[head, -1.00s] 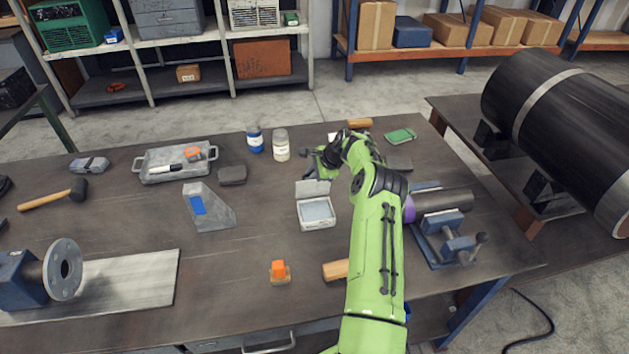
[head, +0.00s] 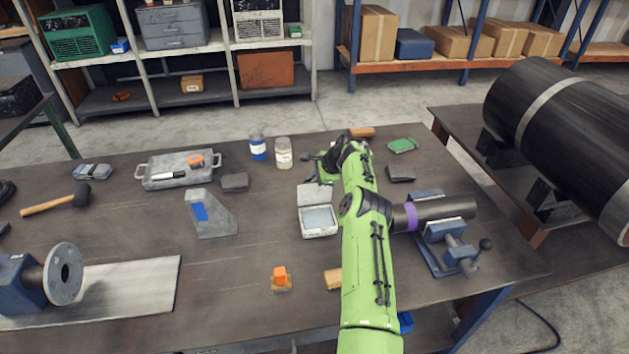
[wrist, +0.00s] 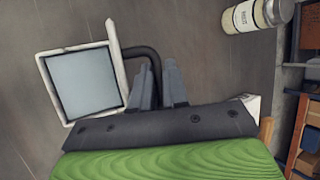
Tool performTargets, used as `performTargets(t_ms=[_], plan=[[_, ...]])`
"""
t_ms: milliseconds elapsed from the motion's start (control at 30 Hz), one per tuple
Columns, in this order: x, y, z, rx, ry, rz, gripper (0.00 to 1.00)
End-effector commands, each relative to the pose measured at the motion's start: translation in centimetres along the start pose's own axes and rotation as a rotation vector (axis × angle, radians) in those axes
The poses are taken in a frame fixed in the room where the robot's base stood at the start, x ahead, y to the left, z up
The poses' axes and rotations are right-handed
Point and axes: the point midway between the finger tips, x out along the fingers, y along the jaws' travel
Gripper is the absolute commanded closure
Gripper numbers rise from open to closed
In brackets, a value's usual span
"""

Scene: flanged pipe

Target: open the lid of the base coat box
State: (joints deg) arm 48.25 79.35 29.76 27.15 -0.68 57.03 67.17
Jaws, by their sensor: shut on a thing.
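The base coat box (head: 319,235) is a small pale box near the middle of the bench, with a flat blue-grey surface inside. Its lid (head: 314,195) stands raised at the back edge, well clear of the opening. In the wrist view the lid (wrist: 116,45) shows nearly edge-on beside the box's pale rim (wrist: 47,85). A dark curved handle (wrist: 150,55) sticks out from the lid's outer side. My gripper (wrist: 159,75) is shut on this handle, behind the lid. In the head view my arm hides most of the gripper.
A grey angled block (head: 209,215) is to the left. A vise (head: 447,240) holding a pipe is to the right. An orange-topped item (head: 281,279) lies in front.

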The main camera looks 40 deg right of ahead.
Motion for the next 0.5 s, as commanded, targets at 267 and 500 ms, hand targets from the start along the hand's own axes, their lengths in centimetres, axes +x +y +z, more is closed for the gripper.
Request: performTargets(t_ms=[267,500], plan=[[0.2,-0.22,0.02,-0.009,0.002,-0.013,0.79],[0.29,-0.08,-0.04,-0.007,0.002,-0.009,0.79]])
